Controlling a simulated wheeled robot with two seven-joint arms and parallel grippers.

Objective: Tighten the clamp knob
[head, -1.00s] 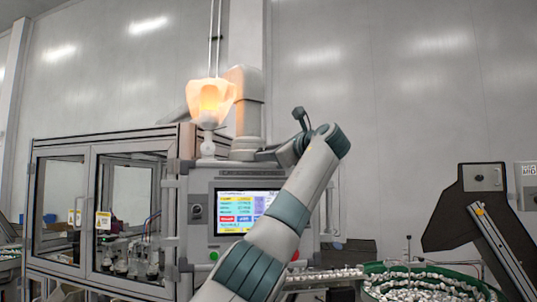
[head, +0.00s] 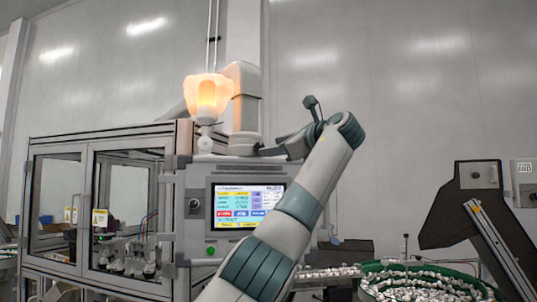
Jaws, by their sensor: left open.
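My left arm rises from the bottom centre and bends back to the left at its wrist. My left gripper (head: 268,151) is at the top right of the control cabinet, beside the foot of a grey upright post (head: 245,108). It is small and dark, its jaws seem empty, and its fingertips blend with the parts behind. I cannot make out a clamp knob with certainty. A small dark round knob (head: 194,205) sits on the cabinet's front, left of the lit screen (head: 238,207). My right gripper is out of view.
A glass-walled enclosure (head: 88,212) fills the left. A green-rimmed feeder bowl (head: 425,268) with many small white parts is at lower right, with a dark hopper (head: 478,207) beyond. The upper right is open space before the wall.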

